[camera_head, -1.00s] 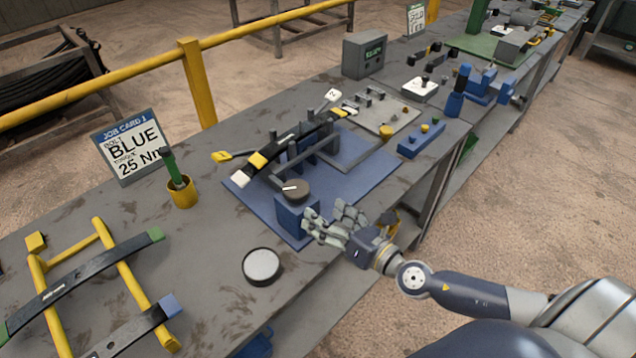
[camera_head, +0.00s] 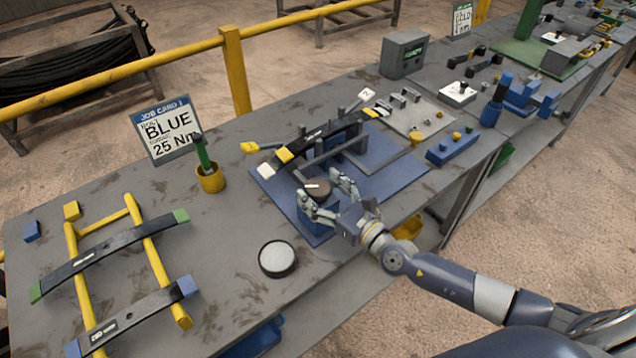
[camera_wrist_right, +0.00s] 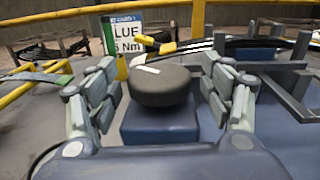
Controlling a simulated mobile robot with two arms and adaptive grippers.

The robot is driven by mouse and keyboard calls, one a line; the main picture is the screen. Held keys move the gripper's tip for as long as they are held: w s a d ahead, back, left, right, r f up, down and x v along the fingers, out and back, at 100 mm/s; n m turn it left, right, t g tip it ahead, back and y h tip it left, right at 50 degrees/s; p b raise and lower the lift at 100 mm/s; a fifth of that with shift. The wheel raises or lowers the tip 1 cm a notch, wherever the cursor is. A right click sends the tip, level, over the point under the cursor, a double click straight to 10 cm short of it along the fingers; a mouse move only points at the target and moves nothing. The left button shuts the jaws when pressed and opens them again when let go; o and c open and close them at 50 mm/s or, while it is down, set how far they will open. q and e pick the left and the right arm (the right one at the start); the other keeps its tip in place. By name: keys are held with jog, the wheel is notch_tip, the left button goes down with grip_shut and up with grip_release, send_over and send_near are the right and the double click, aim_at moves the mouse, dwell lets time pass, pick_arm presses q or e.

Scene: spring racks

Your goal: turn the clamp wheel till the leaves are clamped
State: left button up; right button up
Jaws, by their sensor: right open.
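The clamp wheel (camera_head: 318,189) is a dark round knob with a white mark, on a blue block (camera_head: 314,222) at the front of the blue fixture plate (camera_head: 268,181). In the right wrist view the wheel (camera_wrist_right: 160,84) sits between my spread fingers, with a gap on each side. My right gripper (camera_head: 326,190) is open around it. The dark leaves (camera_head: 330,131) with yellow bands lie in the grey fixture behind the wheel. I cannot tell whether they are pressed tight. My left gripper is not in view.
A round grey-topped puck (camera_head: 277,258) lies left of the fixture. A green-handled tool stands in a yellow cup (camera_head: 210,180) by the job card (camera_head: 166,130). Yellow rails with more leaves (camera_head: 112,247) lie at left. A blue block (camera_head: 452,147) lies right.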

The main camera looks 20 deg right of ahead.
jog(key=shift+w+a, duration=0.35)
jog(key=shift+w, duration=0.25)
jog(key=c, duration=1.1)
